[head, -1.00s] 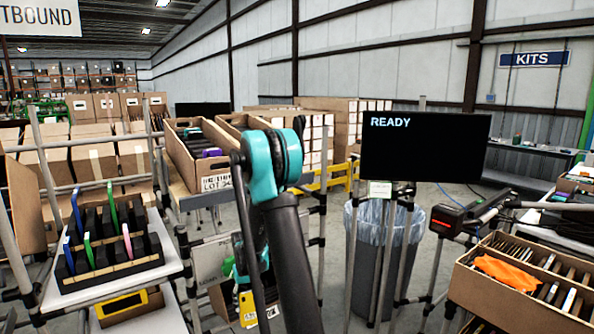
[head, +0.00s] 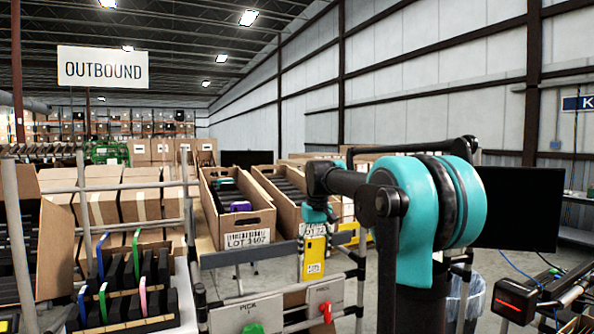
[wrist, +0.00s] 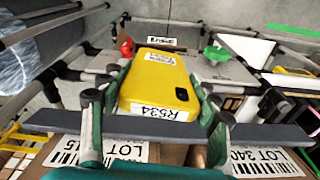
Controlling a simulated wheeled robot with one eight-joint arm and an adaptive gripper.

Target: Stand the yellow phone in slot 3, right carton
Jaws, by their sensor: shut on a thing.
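The yellow phone (head: 314,252) hangs upright in my gripper (head: 318,228), in front of the right carton (head: 272,176) and close to its front. In the wrist view my gripper (wrist: 155,85) has its teal and black fingers on both sides of the yellow phone (wrist: 158,80), which bears a white R534 label. The right carton is tilted and holds dark dividers or items. My arm and the phone hide much of its front label and right side. I cannot tell slot 3 apart.
The left carton (head: 245,224), labelled LOT, holds dark items and a purple one. A grey rail (head: 285,248) runs below the cartons. A rack (head: 125,308) with green, blue and pink-edged phones stands at lower left. Red and green switches sit on grey panels below.

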